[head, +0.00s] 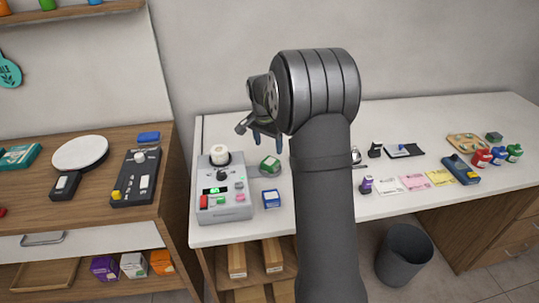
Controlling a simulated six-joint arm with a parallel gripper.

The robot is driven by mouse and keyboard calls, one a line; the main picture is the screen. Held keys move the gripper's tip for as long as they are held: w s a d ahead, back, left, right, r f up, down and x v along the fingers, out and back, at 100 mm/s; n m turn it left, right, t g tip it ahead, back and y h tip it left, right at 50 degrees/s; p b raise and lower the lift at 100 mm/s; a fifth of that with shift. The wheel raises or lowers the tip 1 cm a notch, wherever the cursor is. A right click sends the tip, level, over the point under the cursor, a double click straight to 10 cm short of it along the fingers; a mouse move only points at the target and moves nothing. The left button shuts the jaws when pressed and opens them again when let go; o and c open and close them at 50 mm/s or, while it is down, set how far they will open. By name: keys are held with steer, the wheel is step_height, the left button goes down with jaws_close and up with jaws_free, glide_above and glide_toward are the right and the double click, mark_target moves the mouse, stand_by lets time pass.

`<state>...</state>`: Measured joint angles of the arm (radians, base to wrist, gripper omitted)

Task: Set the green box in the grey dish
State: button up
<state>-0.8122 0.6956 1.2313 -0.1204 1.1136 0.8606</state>
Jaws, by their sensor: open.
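The green box (270,164) is on the white counter, just right of the grey machine. It looks tilted and rests in or on the small round grey dish (279,174), whose rim shows beneath it and to its right. Whether the box lies flat on the dish's floor I cannot tell. My gripper (267,141) is open and empty above and slightly behind the green box in the picture, with its fingers pointing down. A gap shows between the fingertips and the box.
The grey machine (226,197) with a white roll stands left of the dish. A blue box (271,198) lies in front. My arm covers the counter right of the dish. Cards, a purple bottle (366,184) and red, blue and green bottles stand farther right.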

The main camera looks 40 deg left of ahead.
mark_target(270, 161)
steer(key=r, duration=0.3)
steer(key=shift+s+r, duration=0.25)
steer(key=shift+s, duration=0.05)
steer(key=f, duration=0.4)
steer(key=w+f, duration=0.1)
steer(key=f, duration=0.7)
steer(key=shift+w+f, duration=0.25)
steer(key=shift+w, duration=0.15)
steer(key=shift+r, duration=0.3)
